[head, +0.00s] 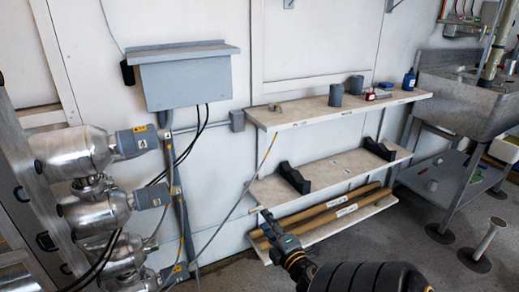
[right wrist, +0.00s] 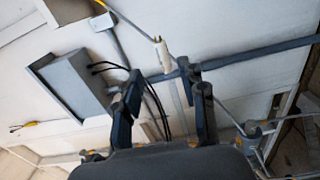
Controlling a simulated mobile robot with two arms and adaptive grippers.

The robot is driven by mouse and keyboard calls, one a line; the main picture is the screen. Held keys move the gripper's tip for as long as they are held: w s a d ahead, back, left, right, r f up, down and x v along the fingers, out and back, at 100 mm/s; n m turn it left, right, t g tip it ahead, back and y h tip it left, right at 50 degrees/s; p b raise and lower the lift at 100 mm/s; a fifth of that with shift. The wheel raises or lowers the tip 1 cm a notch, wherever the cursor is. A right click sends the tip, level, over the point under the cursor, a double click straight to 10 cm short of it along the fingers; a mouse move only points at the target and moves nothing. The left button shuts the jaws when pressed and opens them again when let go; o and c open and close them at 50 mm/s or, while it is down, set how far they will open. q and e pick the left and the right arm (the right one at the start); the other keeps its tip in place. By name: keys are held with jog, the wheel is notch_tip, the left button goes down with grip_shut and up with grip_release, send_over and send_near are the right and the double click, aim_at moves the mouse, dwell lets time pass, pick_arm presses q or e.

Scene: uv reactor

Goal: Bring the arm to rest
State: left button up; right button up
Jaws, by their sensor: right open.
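My right arm (head: 365,277) reaches in from the bottom of the head view. Its dark right gripper (head: 264,227) points away toward the wall, in front of the lowest shelf. In the right wrist view the two fingers of the right gripper (right wrist: 162,78) stand apart with nothing between them. A white connector (right wrist: 163,55) on a thin cable shows beyond the fingertips; I cannot tell its distance from them. My left gripper is not in view.
A grey box (head: 186,80) hangs on the wall. Metal reactor vessels (head: 75,150) stand at the left. Wall shelves (head: 335,112) carry cups, bottles and dark holders; cardboard tubes (head: 325,213) lie below. A steel sink (head: 465,90) stands at the right. Thin cables run down the wall.

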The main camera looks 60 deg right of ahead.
jog(key=shift+v, duration=2.2)
